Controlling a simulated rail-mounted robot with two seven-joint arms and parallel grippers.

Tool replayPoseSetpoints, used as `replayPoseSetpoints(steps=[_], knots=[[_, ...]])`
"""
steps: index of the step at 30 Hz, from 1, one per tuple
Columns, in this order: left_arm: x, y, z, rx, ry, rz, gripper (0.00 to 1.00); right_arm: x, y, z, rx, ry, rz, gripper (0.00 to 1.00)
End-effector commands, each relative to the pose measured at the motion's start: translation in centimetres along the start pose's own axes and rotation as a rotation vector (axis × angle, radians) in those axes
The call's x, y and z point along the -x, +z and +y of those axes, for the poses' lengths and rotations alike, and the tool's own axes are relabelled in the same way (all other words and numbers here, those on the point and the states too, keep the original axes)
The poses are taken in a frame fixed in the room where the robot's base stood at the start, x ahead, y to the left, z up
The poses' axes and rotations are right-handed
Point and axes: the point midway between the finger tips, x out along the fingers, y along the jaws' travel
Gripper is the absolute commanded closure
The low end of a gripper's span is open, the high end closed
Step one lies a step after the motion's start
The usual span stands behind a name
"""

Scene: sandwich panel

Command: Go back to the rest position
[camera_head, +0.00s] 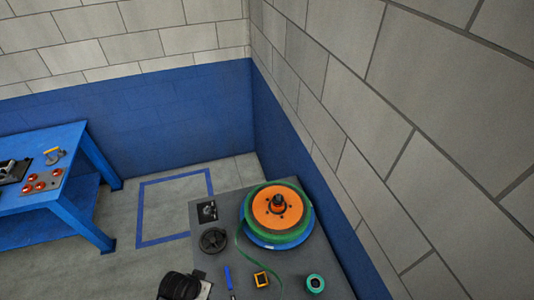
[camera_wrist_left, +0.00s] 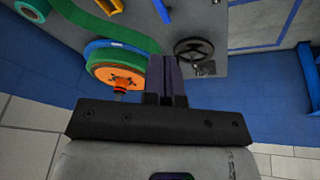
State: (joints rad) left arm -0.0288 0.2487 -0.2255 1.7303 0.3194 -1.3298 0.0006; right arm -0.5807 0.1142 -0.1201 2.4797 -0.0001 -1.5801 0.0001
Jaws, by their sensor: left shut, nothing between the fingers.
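My left gripper (camera_wrist_left: 163,62) shows in the left wrist view, its two dark fingers together with nothing between them. In that view a spool with an orange face (camera_wrist_left: 115,76) and green band lies left of the fingers, and a black handwheel (camera_wrist_left: 195,50) is to their right. The fingers overlap the view of the grey panel; I cannot tell their distance from it. In the head view a dark rounded shape is cut off at the bottom edge, and I cannot tell whether it is part of my arm. My right gripper is in neither view.
A grey table (camera_head: 228,262) carries the orange and green spool (camera_head: 278,208), handwheel (camera_head: 214,240), green ring (camera_head: 315,283), yellow-framed piece (camera_head: 261,280) and blue strip (camera_head: 228,277). It stands near the right wall. A blue bench (camera_head: 80,200) is at left. Floor between them is clear.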

Motion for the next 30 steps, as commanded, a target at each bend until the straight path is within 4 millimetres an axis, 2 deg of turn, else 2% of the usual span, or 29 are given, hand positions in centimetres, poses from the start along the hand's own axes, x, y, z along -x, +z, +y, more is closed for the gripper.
replayPoseSetpoints(steps=[1,6,9,13,16,22,27,30], knots=[[2.5,-0.5,0.5,-0.025,-0.035,0.022,1.00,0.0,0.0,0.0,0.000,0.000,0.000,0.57],[10.3,0.5,1.7,-0.047,-0.153,0.085,1.00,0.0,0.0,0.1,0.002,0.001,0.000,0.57],[14.1,2.1,2.4,-0.033,-0.195,0.133,1.00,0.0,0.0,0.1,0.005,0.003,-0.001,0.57],[17.7,4.8,3.6,-0.002,-0.208,0.187,1.00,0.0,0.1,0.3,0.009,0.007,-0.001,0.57],[18.3,7.5,4.5,0.021,-0.187,0.163,1.00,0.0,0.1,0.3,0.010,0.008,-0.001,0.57],[16.9,12.3,5.6,0.050,-0.154,0.052,1.00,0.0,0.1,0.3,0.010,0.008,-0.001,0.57],[16.5,14.4,6.1,0.056,-0.142,0.005,1.00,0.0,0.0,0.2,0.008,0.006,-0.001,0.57],[16.4,14.7,6.2,0.056,-0.141,-0.002,1.00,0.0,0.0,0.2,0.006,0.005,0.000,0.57]])
